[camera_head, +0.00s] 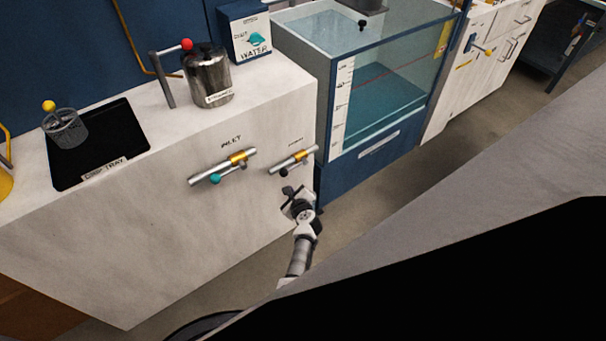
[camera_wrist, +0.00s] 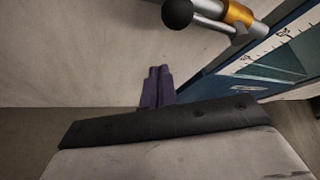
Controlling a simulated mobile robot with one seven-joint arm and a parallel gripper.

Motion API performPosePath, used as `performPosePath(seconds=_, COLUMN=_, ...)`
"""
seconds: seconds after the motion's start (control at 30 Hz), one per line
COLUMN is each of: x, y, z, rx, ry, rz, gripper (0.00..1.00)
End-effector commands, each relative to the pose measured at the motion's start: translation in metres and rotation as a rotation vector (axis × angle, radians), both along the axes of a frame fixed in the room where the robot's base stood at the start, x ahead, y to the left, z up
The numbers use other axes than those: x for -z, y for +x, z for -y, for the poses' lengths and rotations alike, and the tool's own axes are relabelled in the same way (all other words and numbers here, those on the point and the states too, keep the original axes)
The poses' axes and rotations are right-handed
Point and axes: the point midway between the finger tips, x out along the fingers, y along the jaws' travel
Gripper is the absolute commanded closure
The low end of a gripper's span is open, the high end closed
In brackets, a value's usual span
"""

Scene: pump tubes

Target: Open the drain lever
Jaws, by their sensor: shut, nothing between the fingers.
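A silver pipe valve (camera_head: 293,160) with a gold collar sits on the white cabinet's front, right of the inlet valve; its label is too small to read. Its black-knobbed lever (camera_head: 283,172) points down and left; the knob (camera_wrist: 177,13) shows large at the top of the wrist view. I cannot tell for certain that this is the drain lever. My gripper (camera_head: 288,190) is shut and empty, just below that knob and apart from it. Its dark fingers (camera_wrist: 157,88) lie together in the wrist view, in front of the cabinet face.
The inlet valve (camera_head: 222,167) with a teal knob is to the left. A glass water tank (camera_head: 375,92) on a blue base stands right of the cabinet. A steel pot (camera_head: 207,77) and black drip tray (camera_head: 98,145) are on top. Floor is clear in front.

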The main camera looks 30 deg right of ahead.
Motion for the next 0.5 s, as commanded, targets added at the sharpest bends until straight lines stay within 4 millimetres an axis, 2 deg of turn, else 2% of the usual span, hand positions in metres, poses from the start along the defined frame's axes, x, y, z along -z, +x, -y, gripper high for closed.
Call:
performPosePath(seconds=0.03, x=-0.01, y=-0.011, z=0.001, rx=-0.001, ry=-0.003, rz=-0.002, gripper=1.0)
performPosePath(seconds=0.23, x=-0.027, y=-0.043, z=0.006, rx=-0.001, ry=-0.001, rz=-0.003, gripper=1.0)
performPosePath(seconds=0.5, x=-0.038, y=-0.063, z=0.01, rx=0.0, ry=-0.001, rz=-0.001, gripper=1.0)
